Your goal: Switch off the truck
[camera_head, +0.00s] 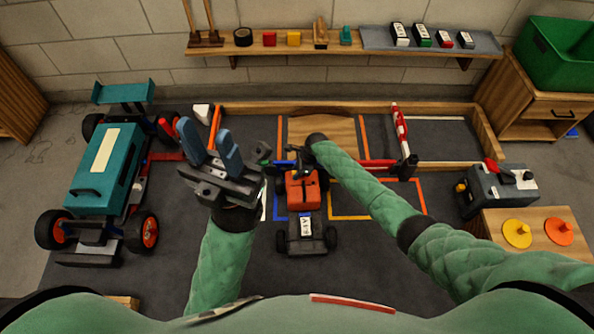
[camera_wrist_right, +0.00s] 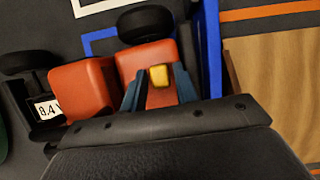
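A small black truck with orange-red body blocks (camera_head: 301,190) stands on the dark mat in the middle of the head view. Its white label (camera_head: 306,226) faces up. In the right wrist view its orange-red block (camera_wrist_right: 80,92) and a small yellow switch-like piece (camera_wrist_right: 159,77) show. My right gripper (camera_wrist_right: 160,90) is over the truck, its blue fingertips apart on either side of the yellow piece. I cannot tell whether they touch it. The switch's setting is unclear. My left gripper (camera_head: 209,143) is open and empty, raised left of the truck.
A large teal vehicle (camera_head: 105,165) stands at the left. A wooden ramp (camera_head: 325,133) and red-and-white barrier (camera_head: 401,130) lie behind the small truck. A grey box (camera_head: 500,190) and yellow and orange discs (camera_head: 517,232) are at the right. Mat in front is clear.

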